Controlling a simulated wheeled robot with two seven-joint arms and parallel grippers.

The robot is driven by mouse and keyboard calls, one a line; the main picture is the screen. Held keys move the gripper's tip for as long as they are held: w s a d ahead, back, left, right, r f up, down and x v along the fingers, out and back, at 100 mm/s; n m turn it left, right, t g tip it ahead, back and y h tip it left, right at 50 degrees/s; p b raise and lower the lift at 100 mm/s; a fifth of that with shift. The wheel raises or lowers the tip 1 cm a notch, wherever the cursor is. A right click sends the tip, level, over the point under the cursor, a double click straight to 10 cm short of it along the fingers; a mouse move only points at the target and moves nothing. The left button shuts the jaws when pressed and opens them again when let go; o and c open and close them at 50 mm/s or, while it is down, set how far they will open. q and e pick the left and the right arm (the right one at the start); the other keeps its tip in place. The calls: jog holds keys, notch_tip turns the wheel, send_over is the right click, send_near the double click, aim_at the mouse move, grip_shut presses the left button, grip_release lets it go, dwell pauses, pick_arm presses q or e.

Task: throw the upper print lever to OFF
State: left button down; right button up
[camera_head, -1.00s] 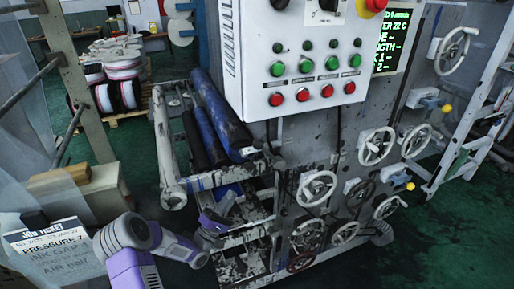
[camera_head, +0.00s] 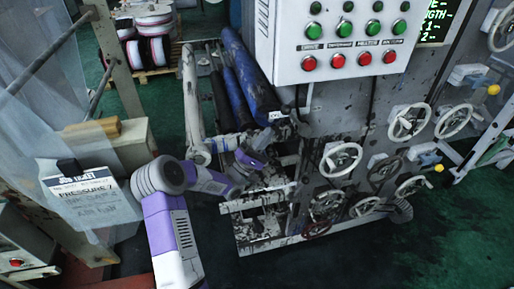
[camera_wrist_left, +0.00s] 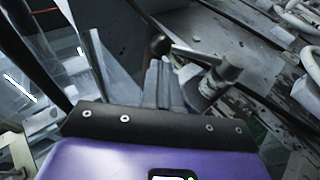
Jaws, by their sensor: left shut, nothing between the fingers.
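In the left wrist view a lever with a black ball knob (camera_wrist_left: 160,44) has a metal shaft running right to a grey round hub (camera_wrist_left: 230,68) on the press side. I cannot read any label or OFF mark on it. My left gripper (camera_wrist_left: 163,80) is shut and empty, its fingers just below the knob; I cannot tell whether they touch the lever. In the head view my purple and grey left arm reaches to the press's left end, with the left gripper (camera_head: 249,162) small among dark parts below the rollers. My right gripper is not in view.
The control box (camera_head: 345,55) with green and red buttons hangs above. Several handwheels (camera_head: 342,160) and two yellow knobs (camera_head: 493,89) are on the press face to the right. Blue rollers (camera_head: 250,85) lie behind the gripper. A job ticket (camera_head: 95,200) is at left. Green floor is clear in front.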

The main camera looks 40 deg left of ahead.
aim_at(296, 121)
pick_arm(q)
jog(key=shift+x, duration=2.7)
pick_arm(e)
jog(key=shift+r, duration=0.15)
pick_arm(q)
jog(key=shift+r, duration=0.15)
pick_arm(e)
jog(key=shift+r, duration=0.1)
